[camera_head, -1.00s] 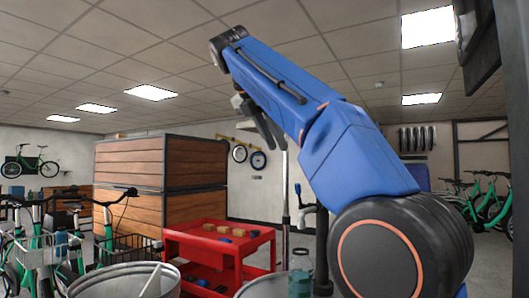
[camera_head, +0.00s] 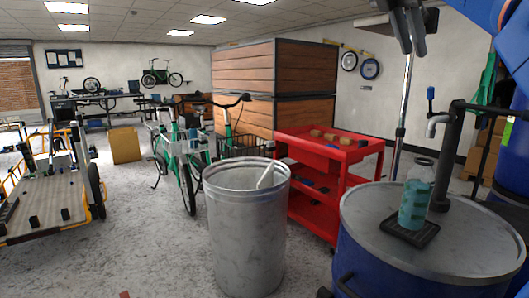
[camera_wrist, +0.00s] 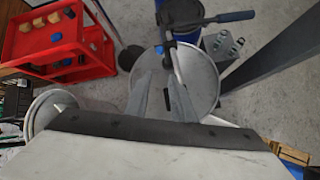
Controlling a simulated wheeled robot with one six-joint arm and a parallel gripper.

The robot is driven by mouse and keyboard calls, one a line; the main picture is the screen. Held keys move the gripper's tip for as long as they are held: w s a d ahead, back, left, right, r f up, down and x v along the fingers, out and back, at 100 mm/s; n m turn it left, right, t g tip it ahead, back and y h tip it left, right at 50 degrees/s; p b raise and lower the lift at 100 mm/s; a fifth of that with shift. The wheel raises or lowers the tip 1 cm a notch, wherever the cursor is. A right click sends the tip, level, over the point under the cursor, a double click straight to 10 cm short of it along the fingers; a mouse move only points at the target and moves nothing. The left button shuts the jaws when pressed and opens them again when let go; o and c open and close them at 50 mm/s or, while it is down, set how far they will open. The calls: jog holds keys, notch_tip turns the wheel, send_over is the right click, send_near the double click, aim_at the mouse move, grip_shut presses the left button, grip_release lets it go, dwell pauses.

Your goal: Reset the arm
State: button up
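My gripper (camera_head: 408,38) hangs at the top right of the head view, pointing down, with its dark fingers above and behind the blue drum. The fingers touch nothing that I can see. Part of my blue arm (camera_head: 495,20) shows at the top right corner of the head view.
A red cart (camera_head: 330,150), a metal bin (camera_head: 246,225), wooden crates (camera_head: 245,75) and green bikes (camera_head: 185,150) stand left. Floor (camera_head: 150,250) is open front left.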

jog(key=s+a+f+m+y, duration=0.2)
jog(key=s+f+m, duration=0.5)
jog(key=f, duration=1.1)
jog(key=s+a+f+m+y, duration=0.2)
jog(key=s+f+m, duration=0.4)
jog(key=f, duration=1.2)
jog(key=s+a+f+m+y, duration=0.2)
jog(key=s+f+m, duration=0.5)
jog(key=f, duration=1.1)
jog(key=s+y, duration=0.1)
jog(key=s, duration=0.1)
jog(key=shift+s+f+m+t, duration=0.2)
jog(key=shift+s+m+t, duration=0.1)
jog(key=shift+s+t, duration=0.1)
jog(key=shift+a, duration=0.1)
